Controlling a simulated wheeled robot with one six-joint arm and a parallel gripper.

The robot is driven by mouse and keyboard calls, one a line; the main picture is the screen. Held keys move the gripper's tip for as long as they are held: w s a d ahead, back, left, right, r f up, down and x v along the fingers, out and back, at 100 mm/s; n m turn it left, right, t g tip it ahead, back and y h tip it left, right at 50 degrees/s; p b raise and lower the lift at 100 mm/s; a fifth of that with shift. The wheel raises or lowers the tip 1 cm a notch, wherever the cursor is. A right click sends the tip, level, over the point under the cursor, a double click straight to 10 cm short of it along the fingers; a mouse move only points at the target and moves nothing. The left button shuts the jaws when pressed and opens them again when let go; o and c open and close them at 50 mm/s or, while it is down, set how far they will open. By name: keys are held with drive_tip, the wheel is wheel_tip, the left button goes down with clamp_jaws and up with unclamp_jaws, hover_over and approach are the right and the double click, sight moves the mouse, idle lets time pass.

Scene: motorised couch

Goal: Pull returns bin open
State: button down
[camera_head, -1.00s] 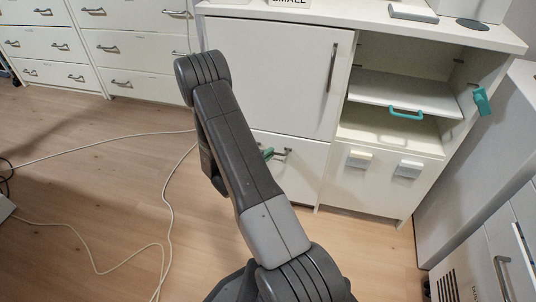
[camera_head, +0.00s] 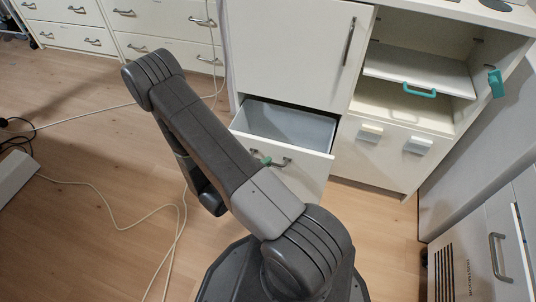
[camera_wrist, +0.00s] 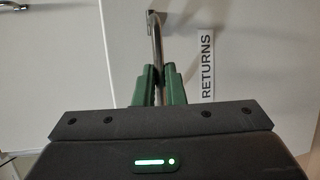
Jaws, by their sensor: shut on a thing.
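The returns bin (camera_head: 305,170) is a white drawer low in the white cabinet, pulled part way out, with its grey inside showing in the head view. Its front carries a RETURNS label (camera_wrist: 208,68) in the wrist view. The metal bar handle (camera_wrist: 156,40) runs between the green fingers of my gripper (camera_wrist: 160,84), which is shut on it. In the head view my gripper (camera_head: 266,161) shows only as a bit of green at the handle, mostly hidden behind my arm.
Above the bin is a closed cabinet door (camera_head: 295,50). To its right are open shelves with a teal handle (camera_head: 405,90) and a front with two pale blocks. A grey unit stands at the far right. A white cable (camera_head: 150,212) lies on the wooden floor at left.

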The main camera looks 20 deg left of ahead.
drive_tip(key=shift+s, duration=0.2)
drive_tip(key=c, duration=1.5)
unclamp_jaws()
drive_tip(key=p+v, duration=0.3)
drive_tip(key=v, duration=1.1)
drive_tip(key=shift+w, duration=0.1)
drive_tip(key=b+x, duration=0.3)
drive_tip(key=x, duration=1.1)
